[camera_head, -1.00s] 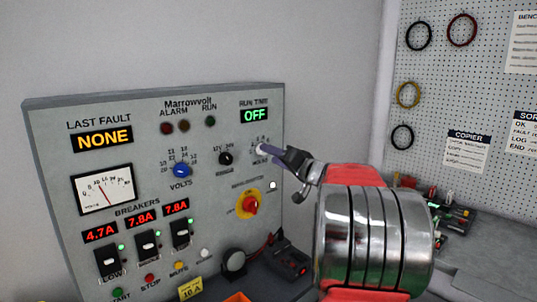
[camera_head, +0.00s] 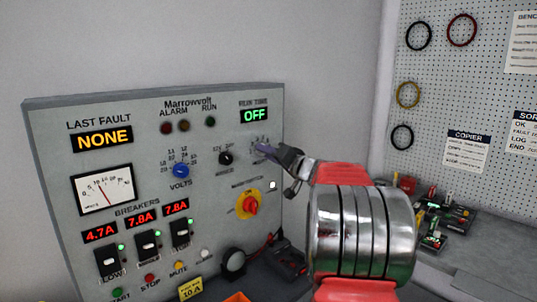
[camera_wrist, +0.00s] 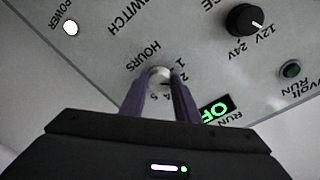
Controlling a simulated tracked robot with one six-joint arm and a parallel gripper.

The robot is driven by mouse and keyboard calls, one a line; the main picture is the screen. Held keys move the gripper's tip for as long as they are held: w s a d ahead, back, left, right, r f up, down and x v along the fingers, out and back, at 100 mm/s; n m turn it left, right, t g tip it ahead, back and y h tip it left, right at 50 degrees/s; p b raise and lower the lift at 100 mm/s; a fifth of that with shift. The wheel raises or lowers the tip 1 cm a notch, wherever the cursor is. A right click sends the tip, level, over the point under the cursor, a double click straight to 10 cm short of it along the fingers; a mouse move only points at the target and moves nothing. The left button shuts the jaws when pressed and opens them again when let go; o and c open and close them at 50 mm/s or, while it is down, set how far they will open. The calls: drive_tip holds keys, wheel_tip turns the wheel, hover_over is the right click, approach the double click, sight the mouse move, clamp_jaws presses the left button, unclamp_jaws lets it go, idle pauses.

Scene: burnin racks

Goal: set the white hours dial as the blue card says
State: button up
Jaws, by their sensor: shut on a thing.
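The white hours dial (camera_wrist: 159,74) sits on the panel under the HOURS label, with small numbers around it, in the wrist view. My gripper (camera_wrist: 158,84) has its two purple fingers on either side of the dial, shut on it. In the head view my gripper (camera_head: 266,150) reaches the panel's upper right and covers the dial. The dial's pointer is hidden, so its setting cannot be read. The run time display (camera_head: 255,115) reads OFF. No plainly blue card can be made out.
The black 12V/24V knob (camera_wrist: 244,20) is close to my gripper. Below are a red-on-yellow rotary switch (camera_head: 250,206) and the white power button (camera_wrist: 71,28). The blue volts dial (camera_head: 181,171) is to the left. Cables and tools lie on the bench at right.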

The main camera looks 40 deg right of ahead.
drive_tip(key=shift+c, duration=1.4)
drive_tip(key=shift+d, duration=0.2)
drive_tip(key=shift+c, duration=0.2)
drive_tip(key=shift+f, duration=0.1)
drive_tip(key=shift+a+m, duration=0.1)
drive_tip(key=shift+m, duration=0.4)
drive_tip(key=shift+m+g+y, duration=0.25)
drive_tip(key=shift+m, duration=2.9)
drive_tip(key=shift+m+g+y, duration=0.25)
drive_tip(key=shift+m, duration=2.9)
